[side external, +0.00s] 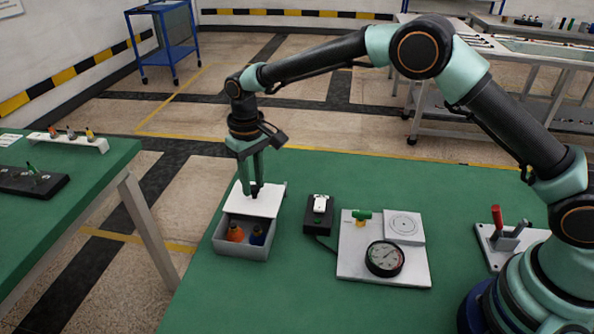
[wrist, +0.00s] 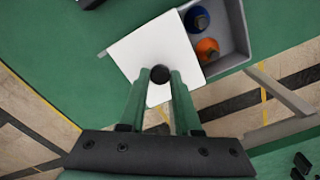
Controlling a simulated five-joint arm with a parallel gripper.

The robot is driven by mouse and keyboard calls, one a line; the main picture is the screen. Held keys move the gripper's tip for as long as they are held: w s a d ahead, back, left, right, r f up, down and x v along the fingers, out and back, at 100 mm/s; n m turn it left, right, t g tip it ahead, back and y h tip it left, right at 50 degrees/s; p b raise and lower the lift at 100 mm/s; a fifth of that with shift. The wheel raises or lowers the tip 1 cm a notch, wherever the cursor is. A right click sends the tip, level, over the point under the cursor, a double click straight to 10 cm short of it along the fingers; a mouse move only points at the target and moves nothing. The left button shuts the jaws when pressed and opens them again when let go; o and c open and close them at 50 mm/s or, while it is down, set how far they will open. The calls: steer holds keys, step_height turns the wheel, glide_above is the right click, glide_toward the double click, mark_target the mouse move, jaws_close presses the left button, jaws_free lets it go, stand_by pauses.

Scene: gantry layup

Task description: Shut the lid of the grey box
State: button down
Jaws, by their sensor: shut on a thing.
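The grey box (side external: 239,252) stands on the green table near its left edge. Its flat white lid (side external: 268,201) lies across the far part of the box, leaving the near part open. An orange item (side external: 235,233) and a blue item (side external: 257,235) show inside the open part. My gripper (side external: 253,188) points down over the lid. In the wrist view, the lid (wrist: 145,50) covers part of the box (wrist: 236,28), and my gripper (wrist: 160,75) is shut on the lid's black round knob (wrist: 160,74). The lid's far edge extends past the box.
A black block with a white switch (side external: 320,207) stands right of the box. A red lever (side external: 497,216) stands farther right. The table in front of the box is clear.

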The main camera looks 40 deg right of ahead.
steer(key=shift+r, duration=0.1)
steer(key=s+a, duration=0.6)
steer(key=c, duration=0.6)
jaws_free()
step_height(320, 180, up, 12)
